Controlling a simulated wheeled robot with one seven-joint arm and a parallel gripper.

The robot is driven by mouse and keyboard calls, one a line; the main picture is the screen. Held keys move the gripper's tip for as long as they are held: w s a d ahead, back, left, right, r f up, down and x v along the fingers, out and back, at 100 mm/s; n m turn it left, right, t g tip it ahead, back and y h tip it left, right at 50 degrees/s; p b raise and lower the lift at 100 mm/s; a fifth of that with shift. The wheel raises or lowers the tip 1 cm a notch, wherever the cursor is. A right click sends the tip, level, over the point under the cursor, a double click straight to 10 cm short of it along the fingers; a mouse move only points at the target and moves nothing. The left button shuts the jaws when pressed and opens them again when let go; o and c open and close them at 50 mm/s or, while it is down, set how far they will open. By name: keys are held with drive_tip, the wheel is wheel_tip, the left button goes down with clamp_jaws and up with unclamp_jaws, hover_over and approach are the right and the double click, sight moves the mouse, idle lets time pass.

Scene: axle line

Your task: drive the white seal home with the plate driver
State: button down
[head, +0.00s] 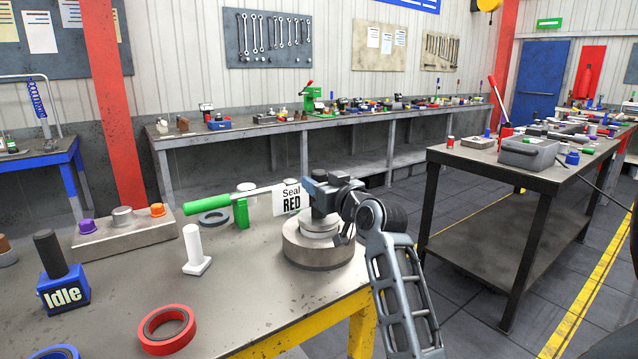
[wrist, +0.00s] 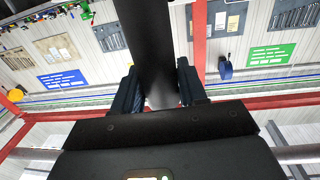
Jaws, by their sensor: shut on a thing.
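My gripper (head: 322,192) is above a round steel housing (head: 318,250) on the near bench. In the wrist view, its two fingers (wrist: 155,95) are shut on a thick black shaft (wrist: 145,40), which looks like the handle of the plate driver. In the head view, the dark shaft runs down from the gripper to a pale round disc (head: 318,226) on top of the housing. I cannot tell whether this disc is the driver's plate or the white seal; any part below it is hidden. A white card (head: 291,197) reading "Seal RED" shows left of the gripper.
A green-handled lever (head: 207,204) on a green stand reaches toward the card. A white peg (head: 194,250), a red ring (head: 166,330), a blue "Idle" block (head: 63,292) and a steel block with coloured caps (head: 122,232) lie left. Bare bench lies between them.

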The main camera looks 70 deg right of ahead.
sight(319, 171)
drive_tip(key=shift+f+b, duration=0.4)
drive_tip(key=shift+f, duration=0.25)
idle(0.6)
drive_tip(key=shift+r, duration=0.2)
drive_tip(key=shift+r+p, duration=2.05)
drive_tip(key=shift+r, duration=0.5)
